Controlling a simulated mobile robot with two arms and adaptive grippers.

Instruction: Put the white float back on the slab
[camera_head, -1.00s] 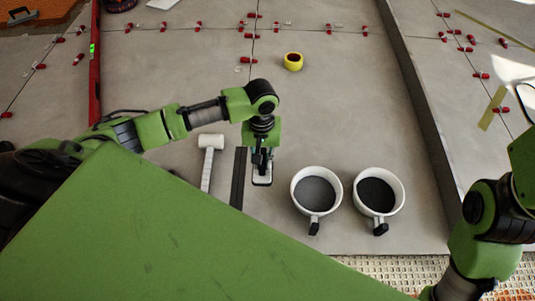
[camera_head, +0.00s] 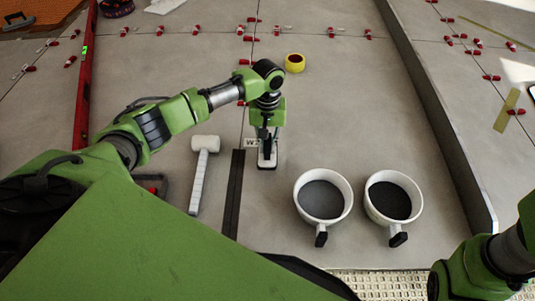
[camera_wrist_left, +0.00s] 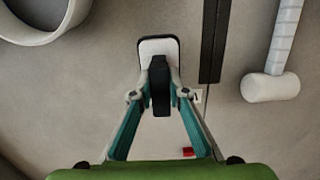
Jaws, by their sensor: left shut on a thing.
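The white float (camera_head: 274,160) has a white plate and a black handle. My left gripper (camera_head: 266,138) is shut on its handle, over the grey slab (camera_head: 330,115), just right of the black bar. In the left wrist view the float's plate (camera_wrist_left: 158,46) shows beyond the fingers, with its black handle between them (camera_wrist_left: 160,92). I cannot tell whether the plate touches the slab or hangs just above it. A small white label (camera_head: 251,142) lies beside the float. My right arm shows at the lower right, but its gripper is out of view.
A black bar (camera_head: 235,190) and a white mallet (camera_head: 200,175) lie left of the float. Two white buckets (camera_head: 321,220) (camera_head: 391,210) stand to its right. A yellow tape roll (camera_head: 294,62) lies farther off. Red levelling clips line the joints. The slab's middle right is clear.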

